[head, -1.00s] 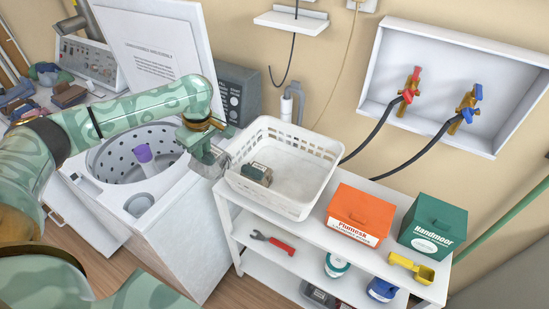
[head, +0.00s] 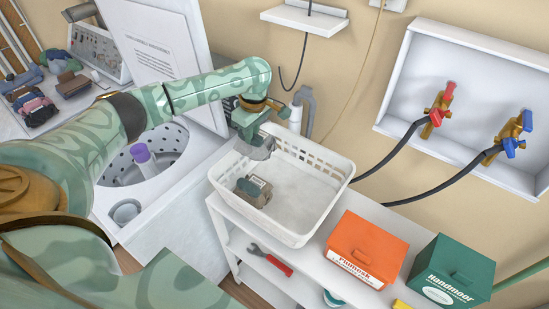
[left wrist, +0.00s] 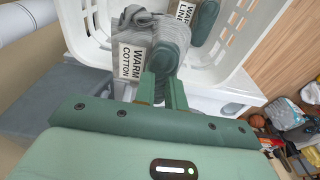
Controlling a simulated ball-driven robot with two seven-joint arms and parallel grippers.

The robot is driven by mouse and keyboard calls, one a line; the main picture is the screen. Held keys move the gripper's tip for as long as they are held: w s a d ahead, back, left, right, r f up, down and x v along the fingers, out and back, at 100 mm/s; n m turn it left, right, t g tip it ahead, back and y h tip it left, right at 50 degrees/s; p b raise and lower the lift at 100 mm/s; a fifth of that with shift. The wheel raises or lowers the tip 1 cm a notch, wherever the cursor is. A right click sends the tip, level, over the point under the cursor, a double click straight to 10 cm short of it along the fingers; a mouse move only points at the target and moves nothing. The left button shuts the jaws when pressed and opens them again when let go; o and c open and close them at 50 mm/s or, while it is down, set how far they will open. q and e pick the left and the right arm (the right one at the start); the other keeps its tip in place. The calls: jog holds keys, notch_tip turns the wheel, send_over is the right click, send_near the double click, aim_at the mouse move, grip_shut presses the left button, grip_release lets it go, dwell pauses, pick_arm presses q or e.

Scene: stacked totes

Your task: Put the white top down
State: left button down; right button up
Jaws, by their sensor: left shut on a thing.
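My left gripper (head: 257,138) is shut on a light grey folded garment (head: 262,150) at the back left corner of the white basket (head: 322,212). In the left wrist view the held garment (left wrist: 152,32) has a "WARM COTTON" tag, and my left gripper (left wrist: 163,80) pinches its near end. Whether it touches the basket floor I cannot tell. Another grey bundle with a tag (head: 254,190) lies at the basket's left side; its tag partly reads "WARM LIN" in the left wrist view (left wrist: 181,11). My right gripper is not in view.
The basket stands on a white shelf unit. An orange box (head: 366,248) and a green box (head: 452,272) stand to its right. An open washer (head: 185,205) is at the left. A grey drain pipe (head: 308,108) rises behind the basket. The basket's right half is clear.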

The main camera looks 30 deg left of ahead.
aim_at(272, 140)
pick_arm(q)
jog(key=w+d+f+b, duration=0.2)
jog(key=f, duration=0.1)
jog(key=w+d+f+b, duration=0.1)
jog(key=f, duration=0.1)
jog(key=shift+w+d, duration=0.1)
jog(key=shift+w, duration=0.05)
jog(key=shift+w+d+f, duration=0.3)
jog(key=shift+f, duration=0.1)
jog(key=f+b, duration=0.2)
jog(key=f, duration=0.1)
jog(key=shift+w+d+f+b, duration=0.15)
jog(key=shift+d+f+b, duration=0.1)
jog(key=shift+f+b, duration=0.15)
jog(key=shift+f+p, duration=0.35)
jog(key=shift+f, duration=0.2)
jog(key=c, duration=1.5)
grip_release()
jog(key=shift+o, duration=0.2)
